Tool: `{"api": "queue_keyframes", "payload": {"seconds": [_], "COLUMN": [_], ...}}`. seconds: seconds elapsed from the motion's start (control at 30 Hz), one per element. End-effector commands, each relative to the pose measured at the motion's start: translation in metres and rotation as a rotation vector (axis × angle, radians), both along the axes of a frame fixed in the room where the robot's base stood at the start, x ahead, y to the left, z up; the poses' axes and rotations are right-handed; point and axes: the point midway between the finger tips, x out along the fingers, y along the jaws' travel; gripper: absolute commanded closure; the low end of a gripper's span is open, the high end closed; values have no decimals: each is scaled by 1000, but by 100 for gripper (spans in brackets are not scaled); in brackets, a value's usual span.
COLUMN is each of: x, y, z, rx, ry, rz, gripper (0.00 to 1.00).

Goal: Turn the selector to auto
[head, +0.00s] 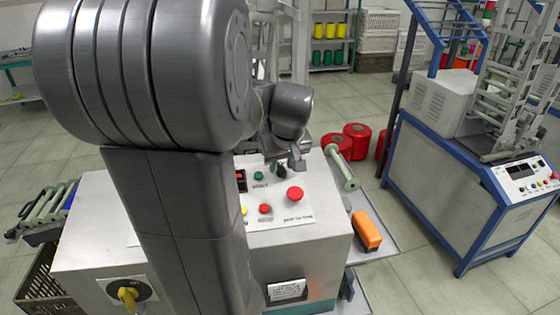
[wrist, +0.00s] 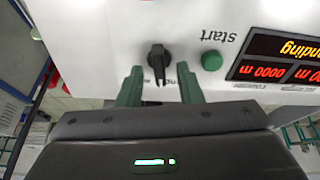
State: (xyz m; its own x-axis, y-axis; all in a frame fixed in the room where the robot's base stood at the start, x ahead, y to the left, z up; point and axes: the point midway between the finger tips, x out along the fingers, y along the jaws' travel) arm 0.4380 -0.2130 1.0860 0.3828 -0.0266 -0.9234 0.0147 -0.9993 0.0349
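The selector is a black knob (wrist: 158,60) on the white panel, left of the green start button (wrist: 212,60) in the wrist view. Its narrow grip points down in that picture, between my fingertips. My gripper (wrist: 159,80) is open, with one green finger on each side of the knob and visible gaps to it. Panel lettering beside the knob is mostly hidden, so I cannot read its positions. In the head view the selector (head: 280,169) is a small dark shape beside my gripper (head: 295,163), partly hidden by it.
A yellow-handled switch (head: 128,296) is on the cabinet front. An orange block (head: 367,231) lies at the right.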

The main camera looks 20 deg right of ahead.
Motion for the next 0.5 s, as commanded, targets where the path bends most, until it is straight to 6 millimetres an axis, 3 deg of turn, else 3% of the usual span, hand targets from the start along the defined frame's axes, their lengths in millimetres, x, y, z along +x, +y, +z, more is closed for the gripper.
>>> {"api": "queue_keyframes", "payload": {"seconds": [0.17,0.33,0.5], "x": [0,0,0], "y": [0,0,0], "z": [0,0,0], "rx": [0,0,0], "ry": [0,0,0], "rz": [0,0,-1], "gripper": [67,99,100]}}
